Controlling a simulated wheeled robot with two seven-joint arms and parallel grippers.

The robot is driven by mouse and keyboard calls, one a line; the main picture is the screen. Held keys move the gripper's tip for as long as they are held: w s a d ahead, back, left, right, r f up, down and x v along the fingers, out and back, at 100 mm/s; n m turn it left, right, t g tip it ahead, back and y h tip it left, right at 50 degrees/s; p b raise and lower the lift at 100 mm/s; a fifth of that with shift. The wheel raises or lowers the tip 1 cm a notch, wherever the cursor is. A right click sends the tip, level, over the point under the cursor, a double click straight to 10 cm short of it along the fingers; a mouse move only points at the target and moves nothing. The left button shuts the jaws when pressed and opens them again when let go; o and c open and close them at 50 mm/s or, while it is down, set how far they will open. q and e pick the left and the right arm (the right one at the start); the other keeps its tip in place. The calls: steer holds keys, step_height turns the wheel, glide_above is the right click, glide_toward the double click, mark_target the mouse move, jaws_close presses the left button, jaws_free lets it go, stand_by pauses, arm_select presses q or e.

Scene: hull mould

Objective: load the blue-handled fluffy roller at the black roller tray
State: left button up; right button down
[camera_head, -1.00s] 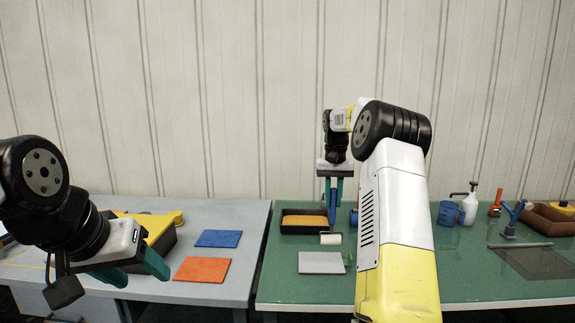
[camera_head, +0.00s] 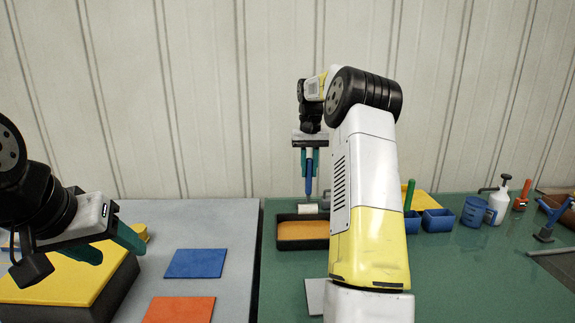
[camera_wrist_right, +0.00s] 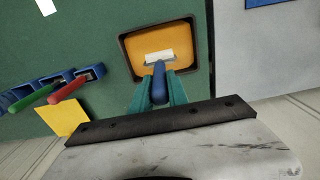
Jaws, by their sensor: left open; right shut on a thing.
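My right gripper (camera_head: 309,165) is shut on the blue handle (camera_head: 309,185) of the roller, which hangs upright with its white fluffy head (camera_head: 308,207) at the bottom. The black roller tray (camera_head: 303,245) holds an orange-yellow fill. In the head view the roller head shows just above the tray's far rim; in the right wrist view the head (camera_wrist_right: 159,57) lies over the fill, inside the rim (camera_wrist_right: 204,45). I cannot tell whether it touches the fill. My left gripper (camera_head: 110,245) is open and empty over the grey table on the left.
Blue containers (camera_head: 438,220), a blue cup (camera_head: 474,211) and a white spray bottle (camera_head: 498,200) stand to the right on the green table. A blue sheet (camera_head: 196,263) and an orange sheet (camera_head: 180,310) lie on the grey table. A grey plate (camera_head: 315,297) lies before the tray.

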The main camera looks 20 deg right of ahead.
mark_target(308, 195)
steer(key=shift+w, duration=0.1)
stand_by(0.3)
steer(key=shift+f, duration=4.25)
steer(key=shift+r, duration=3.45)
